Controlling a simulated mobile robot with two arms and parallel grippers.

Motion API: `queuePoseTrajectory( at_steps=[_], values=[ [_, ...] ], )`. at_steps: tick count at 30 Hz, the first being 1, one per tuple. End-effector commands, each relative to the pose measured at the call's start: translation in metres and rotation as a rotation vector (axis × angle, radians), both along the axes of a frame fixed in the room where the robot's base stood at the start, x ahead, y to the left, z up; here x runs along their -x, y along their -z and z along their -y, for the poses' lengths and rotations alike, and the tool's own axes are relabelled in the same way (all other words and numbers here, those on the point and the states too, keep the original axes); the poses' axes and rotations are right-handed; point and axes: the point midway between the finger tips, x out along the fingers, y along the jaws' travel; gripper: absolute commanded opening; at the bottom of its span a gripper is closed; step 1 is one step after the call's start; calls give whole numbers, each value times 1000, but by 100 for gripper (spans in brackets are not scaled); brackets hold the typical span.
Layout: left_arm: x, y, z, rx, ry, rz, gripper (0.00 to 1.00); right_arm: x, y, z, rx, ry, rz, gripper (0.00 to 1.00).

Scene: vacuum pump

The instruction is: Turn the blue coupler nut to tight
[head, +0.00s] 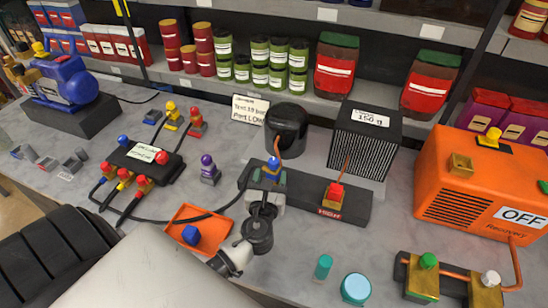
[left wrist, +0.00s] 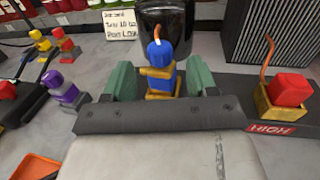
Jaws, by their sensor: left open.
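The blue coupler nut (head: 272,166) stands on a brass fitting at the left end of a dark block, with a copper pipe rising from its top. It also shows in the left wrist view (left wrist: 161,72), upright near the middle. My left gripper (head: 269,178) is open with its green fingers on either side of the nut. In the left wrist view the gripper (left wrist: 164,82) shows a gap between each finger and the nut. The lower part of the fitting is partly hidden behind the gripper body. My right gripper is not in view.
A red nut (head: 335,192) labelled HIGH sits on the block's right end. A black cylinder (head: 287,133) and a finned black box (head: 364,138) stand close behind. An orange tray (head: 213,236) with a blue piece lies left of my arm. An orange recovery unit (head: 478,190) reads OFF.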

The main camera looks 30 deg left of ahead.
Motion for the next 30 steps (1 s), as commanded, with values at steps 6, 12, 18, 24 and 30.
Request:
queuePoseTrajectory(
  at_steps=[6,12,18,24,30],
  values=[
    [-35,-2,-17,-1,-2,0,58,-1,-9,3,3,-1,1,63],
    [-50,-1,-24,0,-1,1,58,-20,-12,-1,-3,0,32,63],
    [-52,0,-25,1,-1,0,58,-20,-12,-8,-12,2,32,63],
    [-52,0,-25,1,-1,0,44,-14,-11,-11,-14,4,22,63],
    [-52,0,-25,1,-1,0,13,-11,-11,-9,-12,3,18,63]
  ],
)
